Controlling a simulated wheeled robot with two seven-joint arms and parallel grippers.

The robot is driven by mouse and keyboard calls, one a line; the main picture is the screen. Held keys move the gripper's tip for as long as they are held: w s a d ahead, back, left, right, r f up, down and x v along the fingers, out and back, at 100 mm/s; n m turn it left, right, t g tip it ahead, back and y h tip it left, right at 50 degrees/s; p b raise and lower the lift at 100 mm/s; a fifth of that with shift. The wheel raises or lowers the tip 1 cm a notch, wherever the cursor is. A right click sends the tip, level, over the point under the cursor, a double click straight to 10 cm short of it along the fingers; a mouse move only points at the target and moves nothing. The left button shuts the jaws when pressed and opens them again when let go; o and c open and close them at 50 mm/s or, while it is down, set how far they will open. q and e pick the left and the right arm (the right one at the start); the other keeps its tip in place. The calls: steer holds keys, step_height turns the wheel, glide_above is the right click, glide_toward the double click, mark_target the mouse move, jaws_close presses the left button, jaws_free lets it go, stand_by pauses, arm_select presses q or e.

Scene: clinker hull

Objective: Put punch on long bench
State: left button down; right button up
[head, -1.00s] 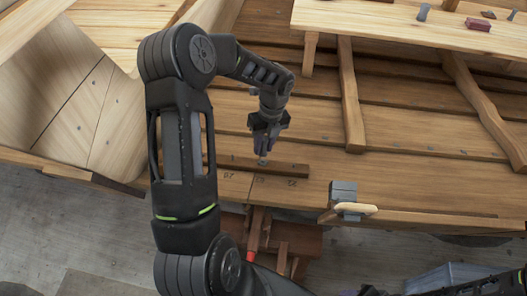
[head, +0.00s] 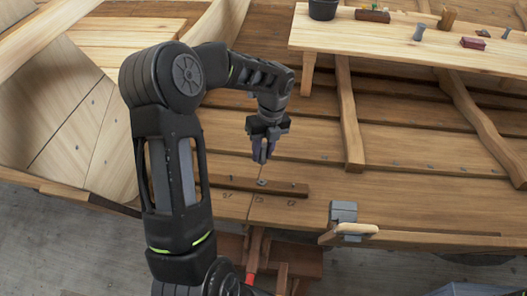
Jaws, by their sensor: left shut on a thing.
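My left gripper (head: 262,156) is above the lower hull planks, just above a short dark wooden strip (head: 225,183). It is shut on a small, slim thing, seemingly the punch, mostly hidden between the fingers. The long bench (head: 400,50) is a pale plank at the upper right, away from the gripper. A small grey tool (head: 419,32) stands on it. My right gripper is not in view.
The bench also holds a dark bucket (head: 322,9), a wooden block (head: 372,15), a brown peg (head: 447,18) and a dark red block (head: 472,42). Its front left stretch is bare. A grey clamp (head: 343,211) stands on the hull edge.

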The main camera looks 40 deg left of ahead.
arm_select(q)
steer(key=w+d+r+n+h, duration=0.1)
steer(key=w+d+r+n, duration=0.1)
steer(key=d+n, duration=0.7)
steer(key=w+d+r+n+t+h, duration=0.1)
steer(key=w+d+r+n, duration=0.2)
steer(key=d+n, duration=0.6)
steer(key=shift+w+d+r+n+t+h, duration=0.3)
steer(key=shift+w+n, duration=0.75)
steer(key=shift+n, duration=1.75)
